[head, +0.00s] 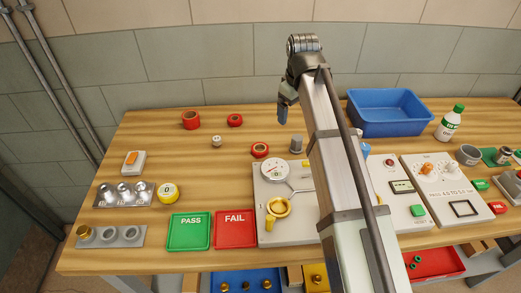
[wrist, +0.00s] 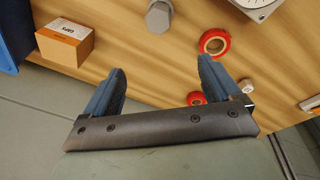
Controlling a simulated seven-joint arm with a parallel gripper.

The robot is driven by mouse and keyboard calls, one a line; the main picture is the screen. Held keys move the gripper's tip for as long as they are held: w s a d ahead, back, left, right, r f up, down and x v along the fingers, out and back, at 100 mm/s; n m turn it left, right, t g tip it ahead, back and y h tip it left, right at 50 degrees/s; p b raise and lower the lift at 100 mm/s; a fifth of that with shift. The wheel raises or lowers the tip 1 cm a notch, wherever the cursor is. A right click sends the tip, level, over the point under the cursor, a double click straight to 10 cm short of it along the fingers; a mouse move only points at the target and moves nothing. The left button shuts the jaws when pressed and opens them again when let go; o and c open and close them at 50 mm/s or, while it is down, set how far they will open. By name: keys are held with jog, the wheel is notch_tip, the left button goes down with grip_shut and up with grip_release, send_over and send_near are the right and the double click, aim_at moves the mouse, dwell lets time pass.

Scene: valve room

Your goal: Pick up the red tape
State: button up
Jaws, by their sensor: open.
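I cannot tell which one the task means.
A grey hex piece (head: 296,144) stands near the gauge panel (head: 263,190). A small white piece (head: 216,141) sits among the rolls. A blue bin (head: 388,112) is at the back right. An orange-topped box (wrist: 66,43) shows in the wrist view. My arm hides part of the table.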

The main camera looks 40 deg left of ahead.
jog(key=s+a+g, duration=0.1)
jog(key=s+a, duration=0.3)
jog(key=s, duration=0.3)
jog(key=n, duration=0.1)
send_over(260, 148)
jog(key=d, duration=0.1)
jog(key=f, duration=0.7)
jog(key=shift+w+f, duration=0.25)
jog(key=shift+f, duration=0.15)
jog(key=shift+s+a+f, duration=0.1)
jog(key=shift+a+f, duration=0.15)
jog(key=shift+f, duration=1.05)
jog(key=shift+s+a+f, duration=0.1)
jog(key=shift+a+f, duration=0.1)
jog(key=shift+f, duration=1.05)
jog(key=c, duration=1.1)
jog(key=shift+r, duration=0.15)
jog(key=shift+c, duration=0.2)
